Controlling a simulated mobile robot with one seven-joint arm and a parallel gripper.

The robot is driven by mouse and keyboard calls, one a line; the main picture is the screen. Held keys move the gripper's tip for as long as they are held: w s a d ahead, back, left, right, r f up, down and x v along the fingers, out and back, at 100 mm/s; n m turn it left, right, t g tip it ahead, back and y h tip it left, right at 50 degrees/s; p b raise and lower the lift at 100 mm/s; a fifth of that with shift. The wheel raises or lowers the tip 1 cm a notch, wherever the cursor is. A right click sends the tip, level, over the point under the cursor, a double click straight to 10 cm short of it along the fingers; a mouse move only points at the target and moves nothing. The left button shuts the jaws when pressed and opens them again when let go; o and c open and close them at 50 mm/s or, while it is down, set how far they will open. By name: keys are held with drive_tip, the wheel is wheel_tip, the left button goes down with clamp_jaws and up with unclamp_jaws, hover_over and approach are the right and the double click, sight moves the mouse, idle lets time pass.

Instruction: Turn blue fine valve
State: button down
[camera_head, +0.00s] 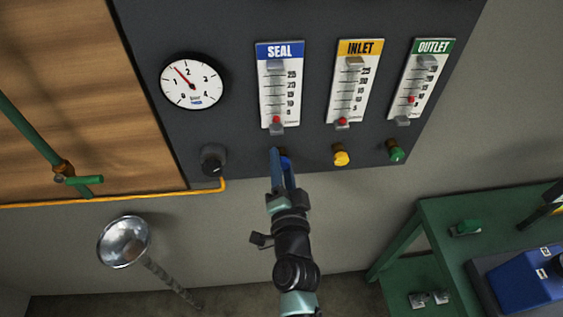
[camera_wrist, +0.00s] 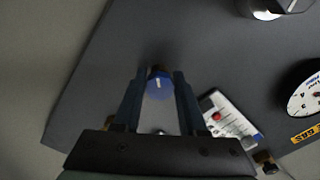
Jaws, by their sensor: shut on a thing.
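The blue fine valve (camera_head: 285,154) is a small blue knob on the dark panel below the SEAL flow meter (camera_head: 279,88). My gripper (camera_head: 282,158) reaches up to it from below and partly hides it in the head view. In the wrist view the blue knob (camera_wrist: 158,80) sits between the fingertips of my gripper (camera_wrist: 158,84), which is shut on it. The SEAL meter's red float (camera_head: 277,120) is at the bottom of its scale.
The yellow knob (camera_head: 341,155) and green knob (camera_head: 395,151) are to the right, below the INLET and OUTLET meters. A black knob (camera_head: 213,160) is to the left, under the round gauge (camera_head: 192,82). A green bench (camera_head: 425,218) stands at lower right.

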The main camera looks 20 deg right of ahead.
drive_tip(key=shift+m, duration=0.3)
drive_tip(key=shift+c, duration=2.3)
unclamp_jaws()
drive_tip(key=b+v, duration=0.3)
drive_tip(key=v, duration=1)
